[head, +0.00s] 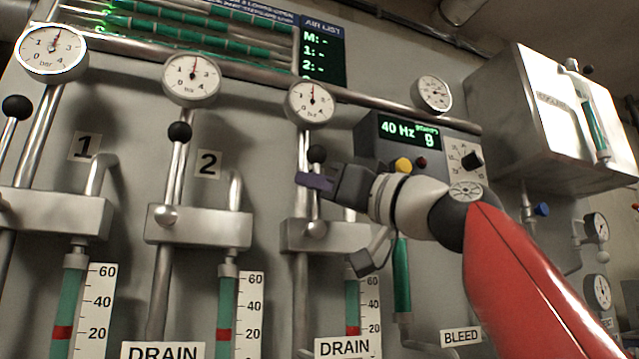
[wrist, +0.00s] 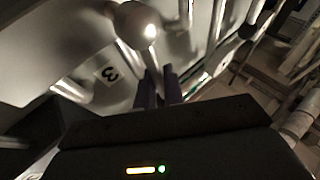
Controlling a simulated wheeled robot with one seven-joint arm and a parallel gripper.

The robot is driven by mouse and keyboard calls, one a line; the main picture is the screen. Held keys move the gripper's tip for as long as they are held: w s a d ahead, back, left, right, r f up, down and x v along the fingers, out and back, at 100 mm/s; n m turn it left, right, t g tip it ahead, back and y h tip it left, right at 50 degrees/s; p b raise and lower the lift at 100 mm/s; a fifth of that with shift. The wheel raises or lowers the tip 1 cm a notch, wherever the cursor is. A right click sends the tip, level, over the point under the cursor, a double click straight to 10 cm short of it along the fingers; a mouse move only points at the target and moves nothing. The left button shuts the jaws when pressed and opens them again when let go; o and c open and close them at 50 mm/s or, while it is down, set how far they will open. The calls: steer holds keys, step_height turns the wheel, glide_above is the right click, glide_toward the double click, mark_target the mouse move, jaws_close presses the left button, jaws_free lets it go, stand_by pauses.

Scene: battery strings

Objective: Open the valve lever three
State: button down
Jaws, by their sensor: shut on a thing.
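Valve lever three (head: 317,154) is the third from the left, a steel handle with a black ball knob, standing roughly upright above its metal valve block (head: 345,236). A round silver pivot (head: 316,230) sits at its foot. My gripper (head: 312,182) reaches in from the right, with its dark fingers across the lever just below the knob. It is shut on the lever; the fingers hide part of the shaft. In the wrist view the fingers (wrist: 158,88) are close together, near the number 3 label (wrist: 107,75). The grip itself is dark there.
Levers one (head: 16,108) and two (head: 179,132) stand to the left with black knobs. Gauges (head: 310,104) and a pipe run above. A control box (head: 410,130) with a yellow button and a green tube (head: 401,275) lie close to my arm. A steel cabinet (head: 545,120) is at right.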

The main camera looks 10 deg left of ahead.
steer(key=c, duration=1.8)
jaws_free()
steer(key=shift+a, duration=0.15)
steer(key=b+v, duration=0.4)
steer(key=v, duration=0.4)
steer(key=shift+b, duration=0.4)
